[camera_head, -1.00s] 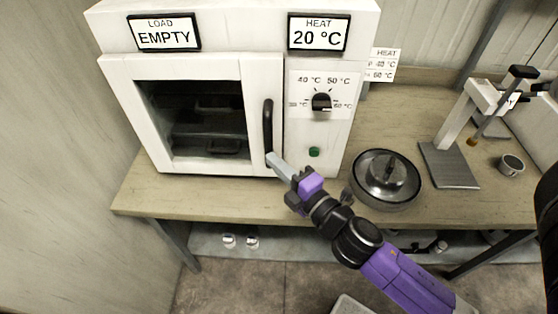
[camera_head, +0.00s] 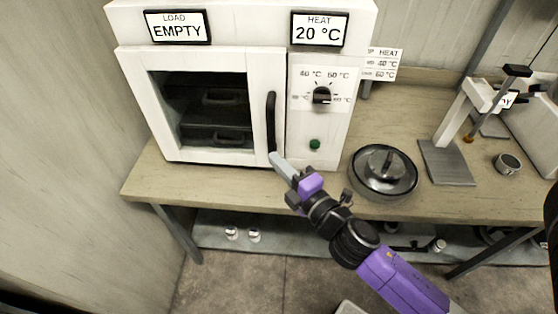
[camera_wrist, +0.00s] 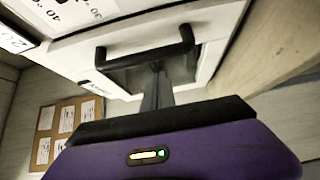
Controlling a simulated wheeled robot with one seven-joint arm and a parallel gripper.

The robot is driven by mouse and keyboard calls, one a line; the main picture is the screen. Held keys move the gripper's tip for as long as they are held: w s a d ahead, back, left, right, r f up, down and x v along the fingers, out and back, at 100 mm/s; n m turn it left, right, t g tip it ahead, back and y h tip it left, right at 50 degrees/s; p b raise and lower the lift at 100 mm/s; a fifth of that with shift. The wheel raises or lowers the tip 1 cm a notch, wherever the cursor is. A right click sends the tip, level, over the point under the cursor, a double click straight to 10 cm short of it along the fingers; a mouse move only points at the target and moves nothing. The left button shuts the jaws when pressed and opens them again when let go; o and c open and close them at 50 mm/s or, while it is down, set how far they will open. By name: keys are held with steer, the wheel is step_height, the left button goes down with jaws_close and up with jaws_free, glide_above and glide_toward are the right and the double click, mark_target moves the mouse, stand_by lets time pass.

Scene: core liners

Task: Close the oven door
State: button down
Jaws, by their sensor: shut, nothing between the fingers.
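The white oven door (camera_head: 262,90) has a dark window and a black vertical handle (camera_head: 271,122) on its right side. It sits flush or nearly flush with the oven front; I cannot tell whether a thin gap is left. My gripper (camera_head: 274,157) is shut and empty, its tips at the lower end of the handle. In the wrist view, the gripper fingertips (camera_wrist: 157,70) point at the door beside the handle (camera_wrist: 145,52). I cannot tell whether they touch it.
The oven (camera_head: 365,20) stands on a wooden bench (camera_head: 240,183). Its control panel has a black knob (camera_head: 321,95) and a green button (camera_head: 314,144). A round metal pan (camera_head: 384,190) sits right of my arm. A stand (camera_head: 447,165) and a small cup (camera_head: 508,163) are farther right.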

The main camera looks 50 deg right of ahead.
steer(key=s+d+b, duration=0.1)
steer(key=s+d, duration=0.4)
steer(key=s, duration=0.2)
steer(key=shift+d+b, duration=0.25)
steer(key=shift+b, duration=0.1)
steer(key=shift+w, duration=0.1)
steer(key=s+a+f+m+g+y, duration=0.1)
steer(key=s+a+m+y, duration=0.1)
steer(key=s+a+m, duration=0.5)
steer(key=s+a+f+m+g+y, duration=0.1)
steer(key=s+a+m+y, duration=0.2)
steer(key=s+a+m, duration=0.4)
steer(key=s+a, duration=0.2)
steer(key=a, duration=0.6)
steer(key=shift+s+a+m+b, duration=0.2)
steer(key=shift+s+m+b, duration=0.1)
